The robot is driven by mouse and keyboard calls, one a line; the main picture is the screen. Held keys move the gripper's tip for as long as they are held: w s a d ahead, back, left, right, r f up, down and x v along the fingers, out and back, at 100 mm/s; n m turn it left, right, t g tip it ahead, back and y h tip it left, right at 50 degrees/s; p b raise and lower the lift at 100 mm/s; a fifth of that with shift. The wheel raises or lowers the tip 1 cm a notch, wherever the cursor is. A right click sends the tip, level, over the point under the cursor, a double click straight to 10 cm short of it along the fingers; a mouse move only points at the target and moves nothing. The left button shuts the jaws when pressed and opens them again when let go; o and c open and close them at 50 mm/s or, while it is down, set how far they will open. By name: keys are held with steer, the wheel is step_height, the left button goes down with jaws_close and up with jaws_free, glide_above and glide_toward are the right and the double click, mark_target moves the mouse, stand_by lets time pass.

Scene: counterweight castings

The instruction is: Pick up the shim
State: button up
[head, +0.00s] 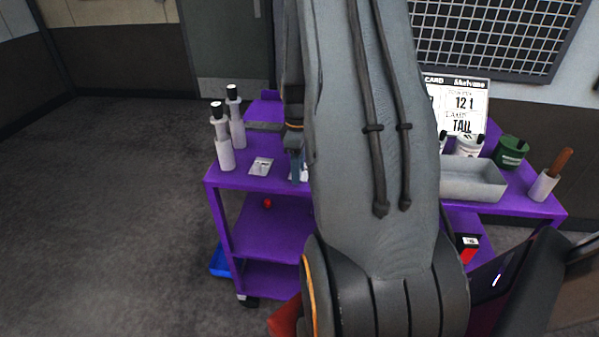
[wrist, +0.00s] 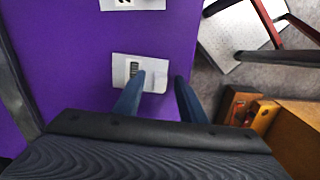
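My gripper (wrist: 159,94) is open in the wrist view, with two blue fingers apart and nothing seen between them. A white plate or card (wrist: 154,66) with a small dark ribbed patch lies flat on the purple top just beyond the left finger, which overlaps its lower edge. I cannot tell whether this patch is the shim or a printed mark. In the head view my gripper (head: 297,166) shows only partly beside my arm, above the purple cart (head: 231,178). A pale plate (head: 261,166) with a small grey mark lies left of it.
Two grey bottles with black caps (head: 225,145) stand at the cart's left. My arm hides the middle. Another white card (wrist: 133,4) shows in the wrist view.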

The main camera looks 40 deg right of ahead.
jaws_close()
